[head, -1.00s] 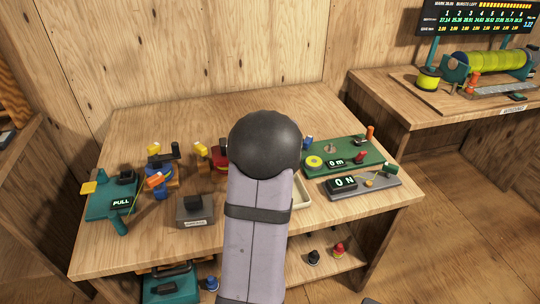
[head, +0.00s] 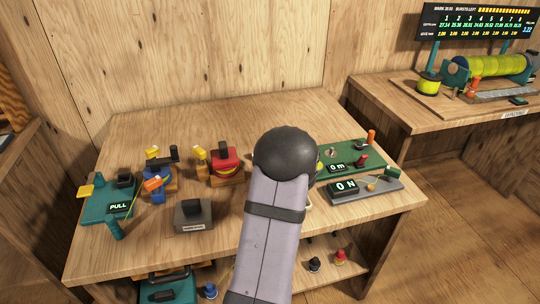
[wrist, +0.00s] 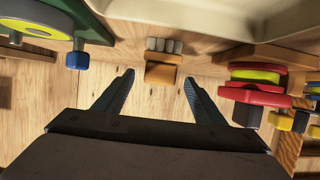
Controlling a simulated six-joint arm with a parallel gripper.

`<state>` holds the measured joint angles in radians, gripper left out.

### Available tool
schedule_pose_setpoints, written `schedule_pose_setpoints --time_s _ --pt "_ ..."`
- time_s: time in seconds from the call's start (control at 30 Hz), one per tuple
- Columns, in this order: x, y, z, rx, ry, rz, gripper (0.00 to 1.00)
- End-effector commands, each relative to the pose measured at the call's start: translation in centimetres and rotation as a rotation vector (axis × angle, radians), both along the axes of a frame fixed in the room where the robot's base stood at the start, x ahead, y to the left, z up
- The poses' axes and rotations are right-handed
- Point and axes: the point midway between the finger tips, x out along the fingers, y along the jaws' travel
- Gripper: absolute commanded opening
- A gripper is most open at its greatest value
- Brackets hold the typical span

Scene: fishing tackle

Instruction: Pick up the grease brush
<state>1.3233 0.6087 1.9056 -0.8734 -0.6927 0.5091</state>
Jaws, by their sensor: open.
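In the wrist view my gripper (wrist: 158,78) is open, with its two dark fingers spread apart and nothing held. Just beyond the fingertips, about centred between them, is a small brown wooden block with a row of several pale grey tufts (wrist: 162,70); it looks like the grease brush. I cannot tell the gap in height between it and the fingers. In the head view my own arm covers that spot, so neither the brush nor the gripper shows there.
A cream tray (wrist: 140,15) lies beyond the brush. A red and yellow reel (wrist: 252,90) stands close on the right in the wrist view; it also shows in the head view (head: 225,160). A green board with a blue knob (wrist: 76,57) is at left. A grey block (head: 193,214) sits near the bench front.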

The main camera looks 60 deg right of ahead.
Motion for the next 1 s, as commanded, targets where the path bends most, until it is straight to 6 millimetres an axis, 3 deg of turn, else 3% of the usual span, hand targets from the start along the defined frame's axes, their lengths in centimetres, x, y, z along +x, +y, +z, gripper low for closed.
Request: schedule_pose_setpoints --time_s 0.3,0.67,0.83,1.0 --pt "2.4 -2.2 -1.6 0.000 0.001 0.001 0.64" --pt "2.9 -2.6 -1.9 0.001 0.001 0.000 0.64" --pt "2.8 -2.6 -1.9 -0.001 0.001 0.000 0.26" --pt "2.9 -2.7 -1.8 -0.001 0.001 0.000 0.25"
